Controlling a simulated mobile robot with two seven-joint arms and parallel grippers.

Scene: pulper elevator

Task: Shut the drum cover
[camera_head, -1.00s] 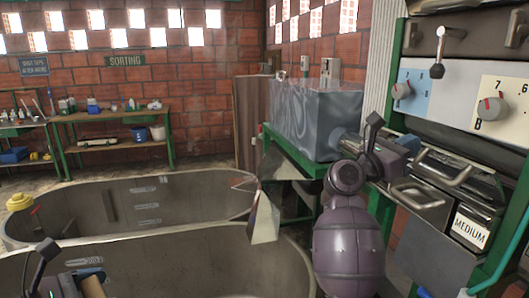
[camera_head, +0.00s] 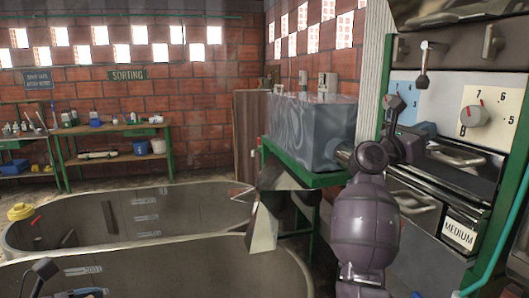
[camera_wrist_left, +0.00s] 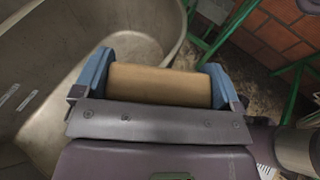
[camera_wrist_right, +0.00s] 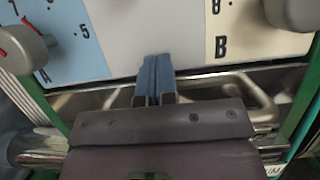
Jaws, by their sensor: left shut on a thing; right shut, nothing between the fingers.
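The drum cover appears to be the glossy dark metal panel (camera_head: 463,174) with a bar handle, below the dials on the machine at right. In the right wrist view, shiny metal with a curved bar (camera_wrist_right: 262,98) lies behind and below my fingers. My right gripper (camera_head: 428,130) is shut and empty in front of the dial panel, just above the cover; its blue fingers (camera_wrist_right: 154,75) are together. I cannot tell whether they touch the cover. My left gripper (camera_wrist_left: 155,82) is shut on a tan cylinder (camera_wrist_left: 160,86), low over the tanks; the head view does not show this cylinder.
The dial panel (camera_head: 502,130) is behind my right gripper, and a lever (camera_head: 423,65) hangs above. A MEDIUM label (camera_head: 459,234) is below the cover. Large basins (camera_head: 215,282) fill the lower left.

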